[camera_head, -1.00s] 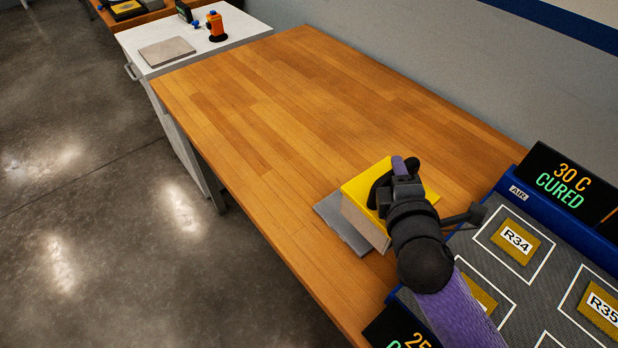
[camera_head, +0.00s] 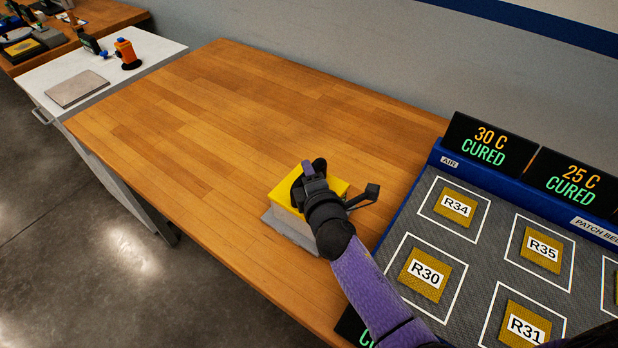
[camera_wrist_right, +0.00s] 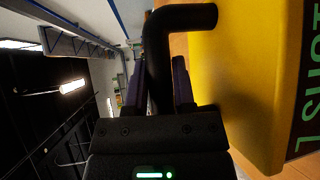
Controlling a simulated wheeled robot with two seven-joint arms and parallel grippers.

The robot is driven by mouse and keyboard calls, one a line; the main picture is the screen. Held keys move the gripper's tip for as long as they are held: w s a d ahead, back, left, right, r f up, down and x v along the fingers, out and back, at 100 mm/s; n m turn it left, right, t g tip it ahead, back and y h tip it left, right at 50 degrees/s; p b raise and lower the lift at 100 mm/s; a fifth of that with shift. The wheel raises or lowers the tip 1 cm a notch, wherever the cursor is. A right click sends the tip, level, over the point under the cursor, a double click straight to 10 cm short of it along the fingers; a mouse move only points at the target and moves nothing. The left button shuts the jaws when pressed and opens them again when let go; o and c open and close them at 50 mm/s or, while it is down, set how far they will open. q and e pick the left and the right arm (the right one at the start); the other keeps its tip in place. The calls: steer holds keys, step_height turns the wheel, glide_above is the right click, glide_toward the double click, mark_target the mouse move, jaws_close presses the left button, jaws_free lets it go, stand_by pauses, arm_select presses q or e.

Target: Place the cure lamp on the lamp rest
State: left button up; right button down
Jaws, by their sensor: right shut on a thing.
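The cure lamp appears to be the yellow-topped box with pale sides (camera_head: 338,187) near the front edge of the wooden table. Its yellow face also fills the right of the right wrist view (camera_wrist_right: 240,80), with a black bent handle beside it. Contact between box and plate cannot be told. My left gripper is not in view.
The patch bed (camera_head: 478,262) with labelled patches and display signs stands right of the box. The wooden table (camera_head: 220,120) is clear to the left and back. A white table (camera_head: 135,75) beyond holds a grey plate (camera_head: 77,88) and an orange device (camera_head: 127,55).

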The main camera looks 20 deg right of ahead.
steer(key=shift+c, duration=2.2)
jaws_free()
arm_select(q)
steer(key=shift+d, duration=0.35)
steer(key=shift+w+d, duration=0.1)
arm_select(e)
steer(key=shift+s+r, duration=0.1)
steer(key=shift+r, duration=0.1)
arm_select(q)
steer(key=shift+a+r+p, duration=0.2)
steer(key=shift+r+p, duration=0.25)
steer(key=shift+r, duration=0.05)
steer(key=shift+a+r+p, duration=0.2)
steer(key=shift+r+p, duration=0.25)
arm_select(e)
steer(key=s+r, duration=0.2)
steer(key=s, duration=0.9)
steer(key=shift+s+a, duration=0.2)
steer(key=shift+s, duration=0.1)
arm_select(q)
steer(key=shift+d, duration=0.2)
